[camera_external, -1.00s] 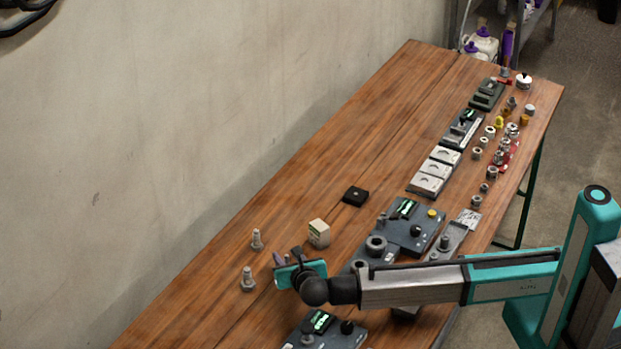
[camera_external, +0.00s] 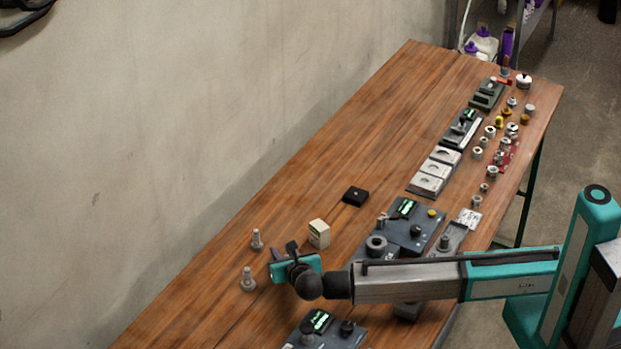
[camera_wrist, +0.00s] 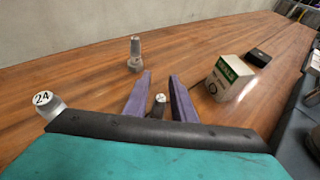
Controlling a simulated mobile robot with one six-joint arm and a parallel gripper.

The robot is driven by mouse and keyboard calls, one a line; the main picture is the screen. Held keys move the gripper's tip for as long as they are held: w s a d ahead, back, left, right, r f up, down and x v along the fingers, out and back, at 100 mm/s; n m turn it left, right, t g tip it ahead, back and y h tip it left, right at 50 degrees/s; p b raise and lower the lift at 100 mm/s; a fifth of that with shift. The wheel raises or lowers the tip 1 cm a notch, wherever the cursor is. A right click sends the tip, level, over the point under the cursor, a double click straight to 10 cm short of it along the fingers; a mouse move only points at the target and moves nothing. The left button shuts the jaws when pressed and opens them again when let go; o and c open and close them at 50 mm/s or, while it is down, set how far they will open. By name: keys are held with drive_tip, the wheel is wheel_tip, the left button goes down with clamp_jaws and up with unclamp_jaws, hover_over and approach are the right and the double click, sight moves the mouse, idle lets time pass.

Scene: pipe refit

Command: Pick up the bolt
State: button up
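My gripper (camera_wrist: 161,76) is open, its two purple fingers apart. Between them in the wrist view is a small bolt-like piece (camera_wrist: 160,99) with a pale round top. I cannot tell whether the fingers touch it, and my gripper (camera_external: 284,262) hides it in the external view. A grey bolt (camera_external: 257,240) stands upright on the table, beyond the fingertips in the wrist view (camera_wrist: 135,55). Another upright bolt (camera_external: 248,280) stands left of my gripper. A top marked 24 (camera_wrist: 44,100) shows at the wrist view's left; its lower part is hidden.
A white and green box (camera_external: 319,233) stands close to the right of my gripper. A black block (camera_external: 355,196) lies farther back. Dark devices (camera_external: 408,226) and many small fittings line the table's right side. The wooden table (camera_external: 350,140) is clear at the back left.

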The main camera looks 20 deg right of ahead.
clamp_jaws()
drive_tip(key=shift+r, duration=0.1)
wheel_tip(320, 180, up, 10)
idle(0.6)
idle(0.5)
